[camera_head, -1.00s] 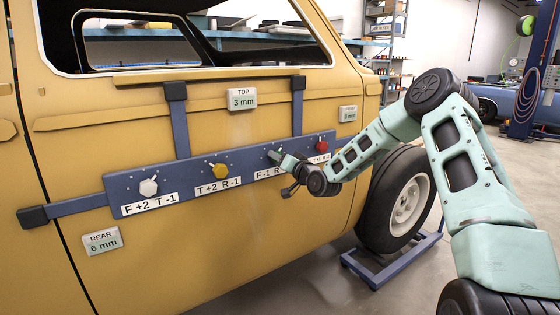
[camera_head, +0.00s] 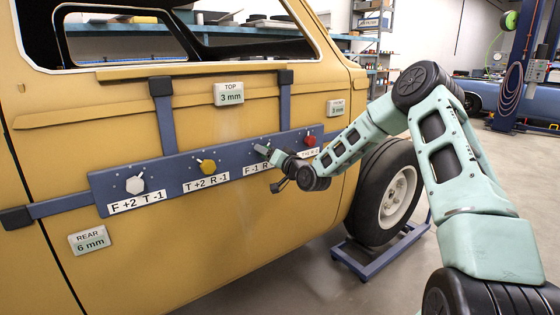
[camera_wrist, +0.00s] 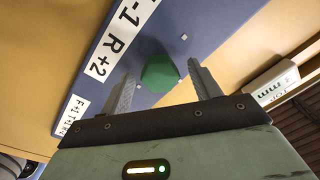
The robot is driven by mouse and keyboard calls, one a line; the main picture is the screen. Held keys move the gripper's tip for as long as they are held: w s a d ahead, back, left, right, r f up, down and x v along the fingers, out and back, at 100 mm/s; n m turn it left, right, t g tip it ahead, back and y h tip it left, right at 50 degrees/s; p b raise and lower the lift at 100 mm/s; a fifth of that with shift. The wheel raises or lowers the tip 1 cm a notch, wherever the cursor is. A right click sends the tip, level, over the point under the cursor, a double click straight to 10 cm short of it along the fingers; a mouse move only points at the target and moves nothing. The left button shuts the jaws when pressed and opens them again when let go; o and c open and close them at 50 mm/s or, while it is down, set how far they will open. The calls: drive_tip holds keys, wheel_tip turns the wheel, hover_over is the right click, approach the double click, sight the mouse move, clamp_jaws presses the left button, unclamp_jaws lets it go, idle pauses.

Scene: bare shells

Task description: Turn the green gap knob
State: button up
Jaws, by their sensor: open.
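The green gap knob (camera_wrist: 160,73) sits on the blue panel (camera_head: 222,160), beside a label ending "-1 R +2" in the wrist view. My gripper (camera_wrist: 160,80) is open there, with one finger on each side of the knob in the picture. I cannot tell whether either finger touches it. In the head view, my gripper (camera_head: 266,152) is at the panel between the yellow knob (camera_head: 208,166) and the red knob (camera_head: 309,141), and largely hides the green knob.
A white knob (camera_head: 135,185) is at the panel's left end. The gap displays read TOP 3 mm (camera_head: 229,93) and REAR 6 mm (camera_head: 89,241); the front display (camera_head: 337,109) is too small to read. A wheel (camera_head: 388,195) stands behind my arm. Open floor lies at right.

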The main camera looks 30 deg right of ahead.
drive_tip(key=s+d+b, duration=0.1)
drive_tip(key=s, duration=1.6)
drive_tip(key=shift+d+f, duration=0.15)
drive_tip(key=shift+f, duration=0.15)
drive_tip(key=s+a+f+n+g+y+p, duration=0.1)
drive_tip(key=s+a+n+g+p, duration=0.25)
drive_tip(key=a, duration=0.85)
drive_tip(key=s+a+n+g+y, duration=0.15)
drive_tip(key=a+n+g, duration=0.45)
drive_tip(key=a, duration=0.6)
drive_tip(key=s+a+r+n+g+h+p, duration=0.1)
drive_tip(key=s+a+r+g, duration=0.1)
drive_tip(key=s, duration=0.7)
drive_tip(key=s+a+r+n+g+h+p, duration=0.1)
drive_tip(key=s+a+g, duration=0.3)
drive_tip(key=s, duration=0.5)
drive_tip(key=s+a+r+n+g+h+p, duration=0.1)
drive_tip(key=s+a+r+n+g+p, duration=0.1)
drive_tip(key=s, duration=0.7)
drive_tip(key=shift+s+a+r+g, duration=0.4)
drive_tip(key=shift+a+r, duration=0.25)
drive_tip(key=shift+r, duration=0.3)
drive_tip(key=shift+w+n, duration=0.15)
drive_tip(key=shift+n, duration=0.1)
